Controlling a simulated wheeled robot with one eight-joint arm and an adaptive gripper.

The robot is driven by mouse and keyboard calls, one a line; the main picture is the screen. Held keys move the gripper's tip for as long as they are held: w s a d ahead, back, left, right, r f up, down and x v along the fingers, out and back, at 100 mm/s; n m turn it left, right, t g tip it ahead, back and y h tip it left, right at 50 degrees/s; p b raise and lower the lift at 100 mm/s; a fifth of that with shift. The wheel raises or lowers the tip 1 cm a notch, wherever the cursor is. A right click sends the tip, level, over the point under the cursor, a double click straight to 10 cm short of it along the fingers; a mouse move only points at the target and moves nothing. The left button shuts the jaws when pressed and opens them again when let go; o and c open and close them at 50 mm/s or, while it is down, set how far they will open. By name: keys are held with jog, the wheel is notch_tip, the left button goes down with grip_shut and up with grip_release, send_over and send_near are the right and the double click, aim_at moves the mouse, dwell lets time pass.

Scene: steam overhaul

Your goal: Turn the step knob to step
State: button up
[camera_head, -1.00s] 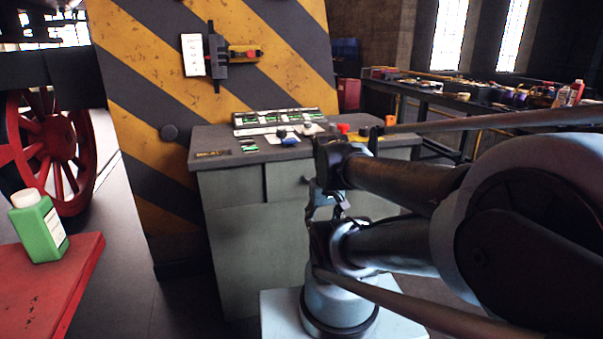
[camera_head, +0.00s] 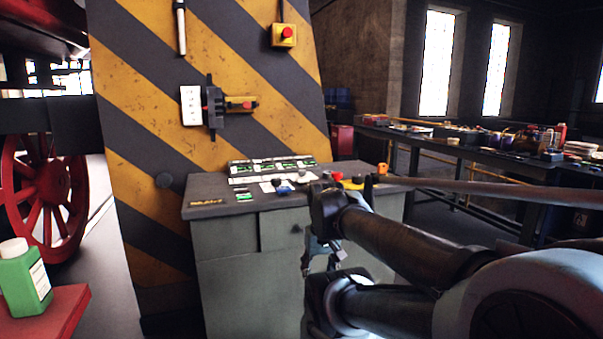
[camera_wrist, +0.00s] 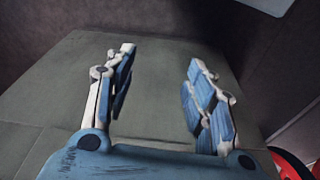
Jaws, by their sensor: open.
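The grey control console (camera_head: 235,235) stands in front of the striped pillar in the head view. Its top carries a blue knob (camera_head: 283,187), a red button (camera_head: 338,176) and green-lit panels (camera_head: 270,167). I cannot tell which control is the step knob; lettering is too small to read, and my arm hides part of the top. My gripper (camera_head: 320,270) hangs in front of the console, below its top edge. In the wrist view my gripper (camera_wrist: 160,92) is open and empty, its two blue-padded fingers apart before a plain greenish-grey surface.
A green bottle (camera_head: 24,278) stands on a red surface (camera_head: 62,310) at lower left. The yellow-and-black pillar (camera_head: 140,120) carries a lever switch (camera_head: 215,105) and a red stop button (camera_head: 286,34). A cluttered workbench (camera_head: 450,150) runs along the right. Floor between bottle and console is clear.

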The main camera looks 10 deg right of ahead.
jog(key=w+r+n, duration=0.2)
jog(key=w+r, duration=0.9)
jog(key=r, duration=0.3)
notch_tip(320, 180, up, 20)
jog(key=n+g, duration=0.2)
jog(key=n, duration=0.4)
send_over(302, 173)
jog(key=w, duration=0.2)
notch_tip(302, 173, down, 17)
jog(key=shift+d, duration=0.15)
jog(key=shift+c, duration=0.3)
jog(key=c, duration=1)
